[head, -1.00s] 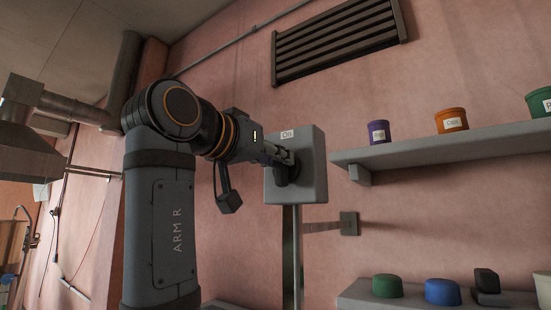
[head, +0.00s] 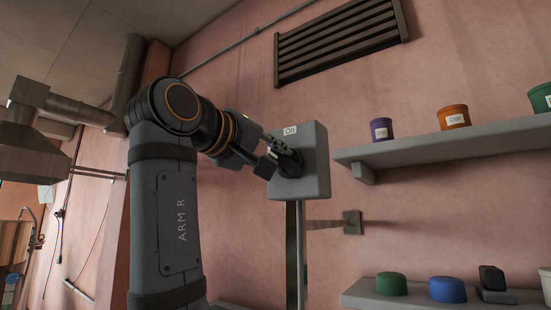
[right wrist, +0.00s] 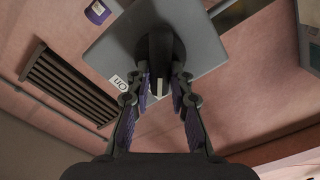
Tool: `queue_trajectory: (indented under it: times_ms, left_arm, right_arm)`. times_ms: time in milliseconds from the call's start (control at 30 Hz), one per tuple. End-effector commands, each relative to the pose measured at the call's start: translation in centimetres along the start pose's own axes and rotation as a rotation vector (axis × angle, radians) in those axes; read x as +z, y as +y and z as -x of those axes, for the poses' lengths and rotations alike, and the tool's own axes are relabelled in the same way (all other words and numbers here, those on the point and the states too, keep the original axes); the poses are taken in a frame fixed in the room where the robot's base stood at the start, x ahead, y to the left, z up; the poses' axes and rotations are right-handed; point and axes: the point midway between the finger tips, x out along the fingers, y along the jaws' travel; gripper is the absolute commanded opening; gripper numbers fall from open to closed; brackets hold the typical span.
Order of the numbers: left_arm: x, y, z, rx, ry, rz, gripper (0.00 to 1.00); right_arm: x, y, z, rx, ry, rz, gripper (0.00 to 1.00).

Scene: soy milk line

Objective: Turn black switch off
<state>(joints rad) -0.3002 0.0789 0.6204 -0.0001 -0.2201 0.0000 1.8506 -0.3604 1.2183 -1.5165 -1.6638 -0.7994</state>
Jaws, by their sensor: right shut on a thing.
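A grey switch box (head: 314,150) stands on a post in front of the pink wall, with a white "On" label (head: 290,131) at its top. The black switch (head: 291,162) is a round knob with a raised grip on the box's front. My right gripper (head: 274,160) is at the knob and shut on it. In the right wrist view, the black switch (right wrist: 160,48) shows between the two fingers of my right gripper (right wrist: 162,92), and the label (right wrist: 119,83) is beside them. The fingers partly hide the knob in the head view. My left gripper is not in view.
To the right, a shelf (head: 440,150) holds purple (head: 381,129), orange (head: 454,117) and green pots. A lower shelf (head: 400,300) holds green and blue lids. A dark vent (head: 340,42) is on the wall above. A pipe (head: 262,32) runs along the wall.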

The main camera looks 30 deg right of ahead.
Motion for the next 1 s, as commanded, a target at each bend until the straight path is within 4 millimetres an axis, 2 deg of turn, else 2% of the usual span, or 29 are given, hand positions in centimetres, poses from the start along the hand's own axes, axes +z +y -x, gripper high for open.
queue_trajectory:
  times_ms: [500,733,1000]
  left_arm:
    - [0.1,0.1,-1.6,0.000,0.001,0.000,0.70]
    - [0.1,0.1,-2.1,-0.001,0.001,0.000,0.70]
    - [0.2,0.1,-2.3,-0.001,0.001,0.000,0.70]
  right_arm:
    - [0.3,-0.6,-0.1,0.000,-0.002,0.455,0.00]
    - [0.3,-0.8,-0.1,0.000,-0.002,0.593,0.00]
    - [0.3,-0.7,0.0,0.000,-0.002,0.674,0.00]
